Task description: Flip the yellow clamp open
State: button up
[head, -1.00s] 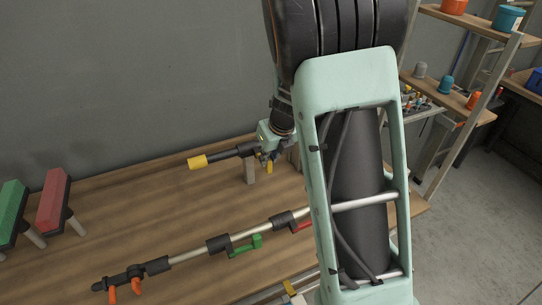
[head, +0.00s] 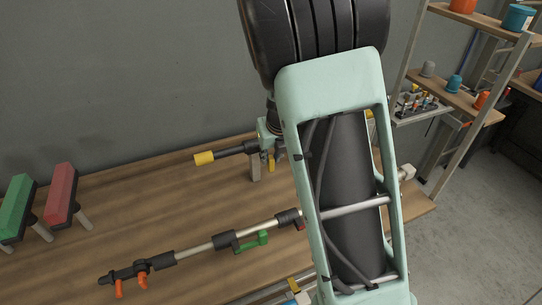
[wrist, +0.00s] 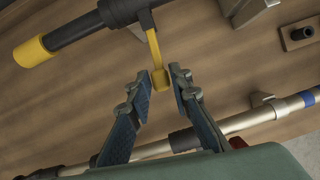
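The yellow clamp (wrist: 156,60) is a short lever with a block-like end, reaching from a dark pipe (wrist: 92,22) toward my gripper in the wrist view. It shows small in the head view (head: 271,165), partly screened by my arm. My gripper (wrist: 160,79) is open, with one finger on each side of the clamp's yellow end. The right finger looks closer to it; I cannot tell whether either finger touches. In the head view my gripper (head: 267,152) is at the upper pipe, mostly hidden.
A yellow cap (head: 204,158) ends the upper pipe, held by a grey post (head: 255,168). A lower pipe (head: 195,249) carries a green clamp (head: 262,239) and orange handles (head: 119,289). Red (head: 62,194) and green (head: 17,207) blocks stand at left. The wooden table between is bare.

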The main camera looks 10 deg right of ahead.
jog(key=shift+o, duration=1.1)
jog(key=shift+r, duration=0.1)
jog(key=v, duration=1.2)
